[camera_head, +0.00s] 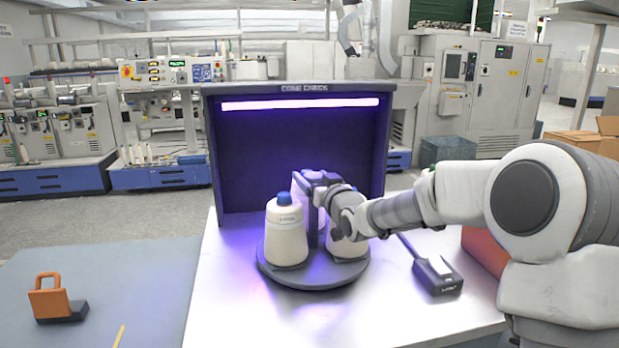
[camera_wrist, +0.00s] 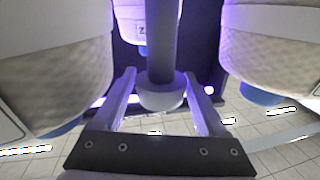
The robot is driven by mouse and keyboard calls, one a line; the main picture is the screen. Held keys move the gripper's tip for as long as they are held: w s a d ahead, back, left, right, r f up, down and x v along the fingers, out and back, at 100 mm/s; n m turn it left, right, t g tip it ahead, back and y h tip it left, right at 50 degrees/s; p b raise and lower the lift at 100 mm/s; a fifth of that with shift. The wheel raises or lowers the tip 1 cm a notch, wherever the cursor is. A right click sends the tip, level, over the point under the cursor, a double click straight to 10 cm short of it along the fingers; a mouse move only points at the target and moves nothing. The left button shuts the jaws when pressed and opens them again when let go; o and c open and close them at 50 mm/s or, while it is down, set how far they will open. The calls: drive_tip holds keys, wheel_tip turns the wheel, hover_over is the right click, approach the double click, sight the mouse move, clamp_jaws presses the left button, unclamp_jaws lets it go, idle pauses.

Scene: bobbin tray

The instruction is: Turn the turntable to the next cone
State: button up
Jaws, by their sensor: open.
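The round grey turntable (camera_head: 313,280) stands on the pale table in front of the dark booth. A white cone with a blue top (camera_head: 286,235) stands upright at its left. A second white cone (camera_head: 346,245) stands at its right, partly hidden by my arm. In the wrist view, cones show at the left (camera_wrist: 55,60) and right (camera_wrist: 275,55), with another beyond the post (camera_wrist: 130,20). My gripper (camera_head: 312,185) is over the turntable's middle, among the cones. In the wrist view its open fingers (camera_wrist: 160,75) lie either side of the grey central post (camera_wrist: 161,50); I cannot tell whether they touch it.
The booth (camera_head: 300,150), marked "CONE CHECK", has a lit violet tube and closes off the back. A dark handheld device (camera_head: 437,275) lies right of the turntable. A red box (camera_head: 483,250) is near my arm. An orange block-like object (camera_head: 50,298) is at lower left. The table's front is clear.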

drive_tip(key=shift+x, duration=1)
clamp_jaws()
